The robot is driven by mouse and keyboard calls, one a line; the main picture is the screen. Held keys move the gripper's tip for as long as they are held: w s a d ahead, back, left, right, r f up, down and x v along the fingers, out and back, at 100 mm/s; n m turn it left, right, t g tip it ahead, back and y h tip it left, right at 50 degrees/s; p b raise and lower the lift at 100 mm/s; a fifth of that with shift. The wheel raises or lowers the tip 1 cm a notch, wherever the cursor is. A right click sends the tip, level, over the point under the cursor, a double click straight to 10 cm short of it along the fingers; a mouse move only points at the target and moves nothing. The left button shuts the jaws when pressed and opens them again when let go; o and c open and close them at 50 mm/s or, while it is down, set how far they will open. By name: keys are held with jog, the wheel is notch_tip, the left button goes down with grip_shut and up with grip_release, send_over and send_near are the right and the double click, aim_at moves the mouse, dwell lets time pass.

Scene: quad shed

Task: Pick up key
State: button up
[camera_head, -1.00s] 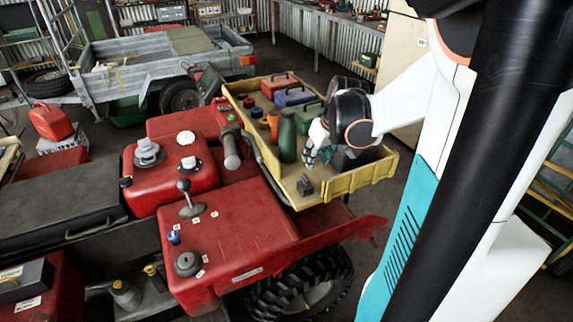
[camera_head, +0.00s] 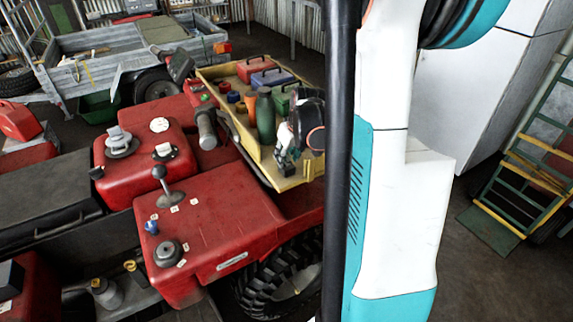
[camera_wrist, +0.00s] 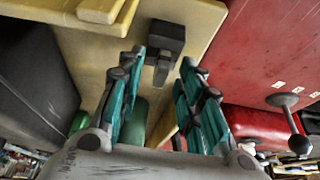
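My gripper (camera_wrist: 163,62) is open in the wrist view, its two teal fingers apart with nothing held between them. A dark object with a blocky head and a short grey stem (camera_wrist: 166,38) lies on the yellow tray (camera_wrist: 92,62), just beyond the fingertips and lined up with the gap. It may be the key, but I cannot be sure. In the head view my gripper (camera_head: 284,150) is over the near end of the yellow tray (camera_head: 295,183), partly hidden by my arm. A small blue knob (camera_head: 151,227) stands on the red quad body.
A green bottle (camera_head: 265,115), an orange cone-shaped item (camera_head: 251,104) and red (camera_head: 251,69), blue (camera_head: 272,78) and green boxes stand in the tray. The red quad (camera_head: 215,235) with a lever (camera_head: 165,180) is beside it. A green hand truck (camera_head: 525,180) stands at right.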

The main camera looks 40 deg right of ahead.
jog(key=shift+w+f, duration=0.2)
jog(key=shift+f, duration=0.25)
grip_shut()
jog(key=shift+r, duration=0.1)
notch_tip(320, 180, up, 20)
jog(key=p, duration=0.6)
